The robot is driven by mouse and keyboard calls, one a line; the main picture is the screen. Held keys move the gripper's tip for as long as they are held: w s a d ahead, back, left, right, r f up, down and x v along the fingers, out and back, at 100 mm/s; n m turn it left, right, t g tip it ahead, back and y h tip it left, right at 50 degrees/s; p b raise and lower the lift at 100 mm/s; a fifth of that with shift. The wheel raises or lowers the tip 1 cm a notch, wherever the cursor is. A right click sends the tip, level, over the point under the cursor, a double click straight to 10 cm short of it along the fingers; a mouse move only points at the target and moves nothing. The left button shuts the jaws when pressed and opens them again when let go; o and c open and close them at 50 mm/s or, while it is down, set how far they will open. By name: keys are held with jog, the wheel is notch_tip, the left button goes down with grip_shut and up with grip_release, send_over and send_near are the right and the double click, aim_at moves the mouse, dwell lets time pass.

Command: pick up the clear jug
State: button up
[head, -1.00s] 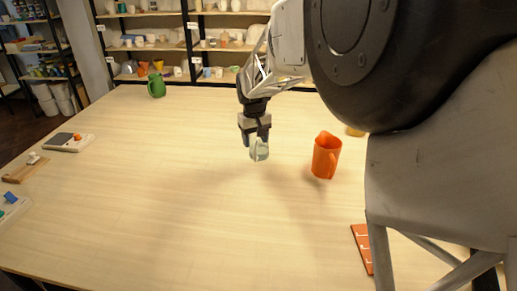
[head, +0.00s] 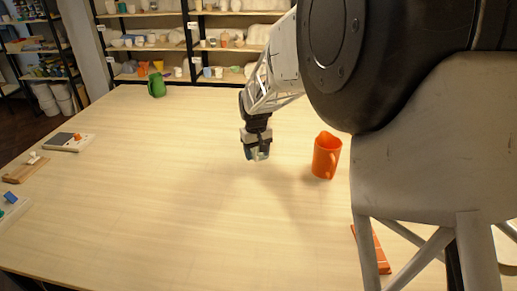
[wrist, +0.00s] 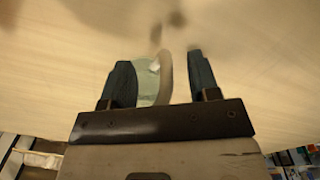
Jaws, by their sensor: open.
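The clear jug is pale and slightly green. In the head view only a small part of it (head: 262,155) shows, at my gripper (head: 257,153) near the middle of the table; the rest is hidden. In the wrist view the jug's body (wrist: 148,82) stands beside the left finger and partly behind it. Its curved handle (wrist: 167,75) lies between the two fingers, with a gap to the right finger. My gripper (wrist: 162,62) is open. I cannot tell whether the left finger touches the jug.
An orange jug (head: 326,155) stands to the right of my gripper. A green jug (head: 156,85) is at the table's far left. A red-brown board (head: 378,252) lies front right, partly hidden by my arm. Small devices (head: 70,142) line the left edge. The table's middle left is clear.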

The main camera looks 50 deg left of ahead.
jog(key=shift+f, duration=0.1)
dwell(0.5)
grip_shut()
